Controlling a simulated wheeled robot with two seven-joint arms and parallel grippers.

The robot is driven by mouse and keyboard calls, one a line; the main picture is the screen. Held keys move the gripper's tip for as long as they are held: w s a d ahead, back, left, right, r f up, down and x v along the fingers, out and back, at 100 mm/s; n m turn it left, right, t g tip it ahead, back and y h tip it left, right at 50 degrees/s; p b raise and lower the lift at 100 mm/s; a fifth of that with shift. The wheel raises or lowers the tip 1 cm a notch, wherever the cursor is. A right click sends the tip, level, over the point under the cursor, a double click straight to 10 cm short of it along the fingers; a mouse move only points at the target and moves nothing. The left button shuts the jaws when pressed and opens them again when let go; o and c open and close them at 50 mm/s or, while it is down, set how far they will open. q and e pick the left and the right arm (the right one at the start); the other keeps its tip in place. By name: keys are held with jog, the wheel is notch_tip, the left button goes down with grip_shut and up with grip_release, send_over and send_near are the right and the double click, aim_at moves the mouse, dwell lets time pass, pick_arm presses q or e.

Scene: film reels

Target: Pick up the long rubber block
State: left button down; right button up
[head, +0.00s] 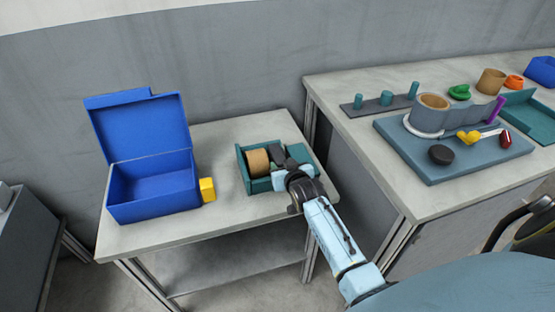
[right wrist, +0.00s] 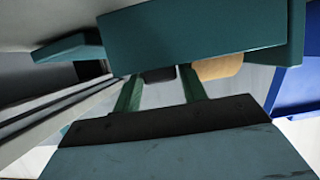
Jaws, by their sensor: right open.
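A dark grey block (head: 277,154), which looks like the long rubber block, is in the teal tray (head: 241,166) on the near table. It sits beside a tan roll (head: 258,163). My right gripper (head: 285,168) is at the right part of the tray, close to the block and partly covering it. In the right wrist view its two green fingers (right wrist: 159,88) are apart, and a dark piece (right wrist: 159,75) shows between and beyond them, below the tray wall (right wrist: 195,35). I cannot tell whether the fingers touch it. My left gripper is not in view.
An open blue box (head: 150,190) with a yellow block (head: 208,190) beside it stands left of the tray. The table (head: 215,137) is bare between and behind them. A second table at right holds a blue-grey board (head: 440,170) with several parts.

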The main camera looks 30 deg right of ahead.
jog(key=c, duration=0.7)
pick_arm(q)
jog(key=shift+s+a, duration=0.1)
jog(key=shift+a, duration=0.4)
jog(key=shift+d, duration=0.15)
pick_arm(e)
jog(key=shift+r, duration=0.15)
